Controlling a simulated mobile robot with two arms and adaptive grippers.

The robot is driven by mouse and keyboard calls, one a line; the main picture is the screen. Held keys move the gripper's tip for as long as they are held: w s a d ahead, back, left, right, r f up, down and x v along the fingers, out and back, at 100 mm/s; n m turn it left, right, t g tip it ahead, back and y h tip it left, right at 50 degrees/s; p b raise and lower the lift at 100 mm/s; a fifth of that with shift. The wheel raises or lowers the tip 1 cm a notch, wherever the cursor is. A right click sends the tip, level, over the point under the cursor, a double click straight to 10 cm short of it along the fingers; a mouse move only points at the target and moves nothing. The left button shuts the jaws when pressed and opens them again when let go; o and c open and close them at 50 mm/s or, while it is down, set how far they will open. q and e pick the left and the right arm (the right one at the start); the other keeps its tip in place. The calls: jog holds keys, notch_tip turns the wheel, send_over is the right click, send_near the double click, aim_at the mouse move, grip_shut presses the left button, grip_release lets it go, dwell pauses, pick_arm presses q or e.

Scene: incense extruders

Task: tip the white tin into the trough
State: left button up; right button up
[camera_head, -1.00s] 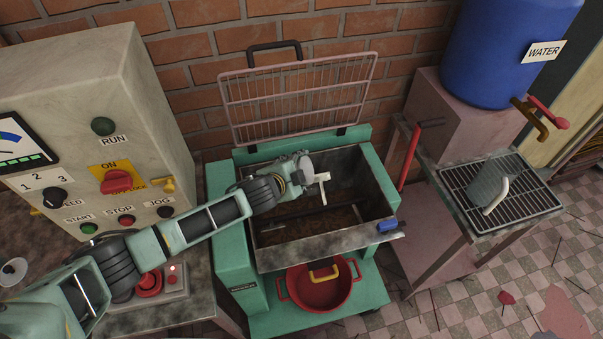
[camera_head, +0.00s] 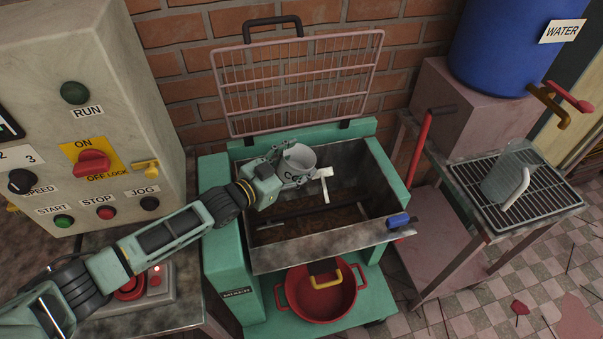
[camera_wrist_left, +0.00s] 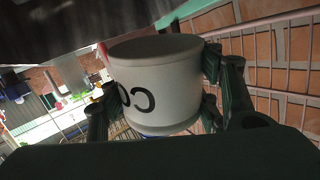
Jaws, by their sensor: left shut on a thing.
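The white tin (camera_head: 299,158), with dark letters, is held over the left back part of the trough (camera_head: 345,238). Its rim faces up towards the head camera, and it looks near upright; its pale inside shows no clear contents. My left gripper (camera_head: 279,166) is shut on the tin's side. In the left wrist view the tin (camera_wrist_left: 155,85) sits between the fingers (camera_wrist_left: 160,95), its letters upside down. The trough holds brown material (camera_head: 310,219) and a dark bar. My right gripper is not in view.
A wire grid lid (camera_head: 300,85) stands open behind the trough. A white T-shaped piece (camera_head: 325,183) is close beside the tin. A red pot (camera_head: 318,293) sits below the trough. A control cabinet (camera_head: 80,110) stands left; a rack (camera_head: 540,195) with a grey jug (camera_head: 505,177) stands right.

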aim_at(299, 153)
pick_arm(q)
jog(key=shift+f+n+h+b, duration=0.4)
jog(key=shift+f+n+b, duration=0.15)
jog(key=shift+b, duration=0.6)
jog(key=shift+r+t+h, duration=0.2)
jog(key=shift+t+h, duration=0.1)
jog(key=shift+d+f+n+b, duration=0.15)
jog(key=shift+f+n+b, duration=0.25)
jog(key=shift+b, duration=0.75)
jog(key=shift+r+t+b, duration=0.1)
jog(key=shift+t+b, duration=0.2)
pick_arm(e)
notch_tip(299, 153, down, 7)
pick_arm(q)
jog(key=shift+n, duration=0.25)
notch_tip(299, 153, up, 6)
jog(key=p, duration=0.4)
jog(key=shift+f+p, duration=0.25)
jog(key=shift+p, duration=0.1)
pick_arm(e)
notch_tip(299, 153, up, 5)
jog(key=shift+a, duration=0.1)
pick_arm(q)
jog(key=shift+d, duration=0.15)
